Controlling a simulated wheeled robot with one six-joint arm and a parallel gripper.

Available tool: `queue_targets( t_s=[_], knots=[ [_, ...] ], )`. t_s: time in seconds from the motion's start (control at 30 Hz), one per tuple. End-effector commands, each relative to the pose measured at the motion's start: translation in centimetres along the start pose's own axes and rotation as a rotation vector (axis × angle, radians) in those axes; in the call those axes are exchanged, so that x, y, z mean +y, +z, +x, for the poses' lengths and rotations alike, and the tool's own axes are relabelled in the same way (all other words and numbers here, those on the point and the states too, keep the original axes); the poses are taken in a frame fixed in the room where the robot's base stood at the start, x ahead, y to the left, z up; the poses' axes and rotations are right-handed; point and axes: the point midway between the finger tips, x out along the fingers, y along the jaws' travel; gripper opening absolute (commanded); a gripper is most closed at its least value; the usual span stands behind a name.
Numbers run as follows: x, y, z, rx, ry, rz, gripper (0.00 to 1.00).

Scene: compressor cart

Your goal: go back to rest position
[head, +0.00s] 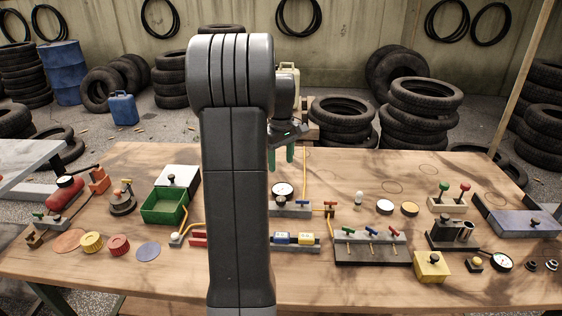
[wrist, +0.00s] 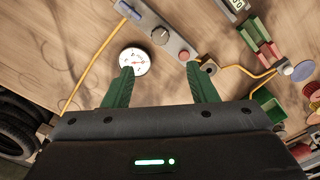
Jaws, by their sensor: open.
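My gripper (head: 280,158) hangs above the back middle of the wooden table (head: 340,165), its green fingers pointing down. In the wrist view my gripper (wrist: 161,84) shows two green fingers spread apart with nothing between them. Below it are a round white gauge (wrist: 134,61) and a grey block with a black knob (wrist: 160,30). In the head view the gauge (head: 283,190) stands just behind the grey block (head: 291,209). My upright arm hides part of the table's middle.
A green open box (head: 164,206) is at left. A valve board (head: 371,249), a yellow block (head: 432,267) and a blue-grey box (head: 525,222) are at right. A yellow hose (head: 305,165) crosses the table. Stacked tires (head: 418,115) stand behind the table. The back right tabletop is mostly free.

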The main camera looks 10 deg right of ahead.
Motion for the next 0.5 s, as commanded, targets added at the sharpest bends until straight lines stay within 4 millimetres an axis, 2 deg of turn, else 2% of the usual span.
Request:
queue_targets(
  t_s=[0.17, 0.27, 0.5],
  knots=[
    [0.0, 0.0, 0.4, -0.001, -0.001, 0.0, 0.52],
    [0.0, 0.0, 1.4, -0.002, -0.002, 0.0, 0.52],
    [0.0, 0.0, 5.8, -0.004, -0.004, 0.0, 0.52]
  ],
)
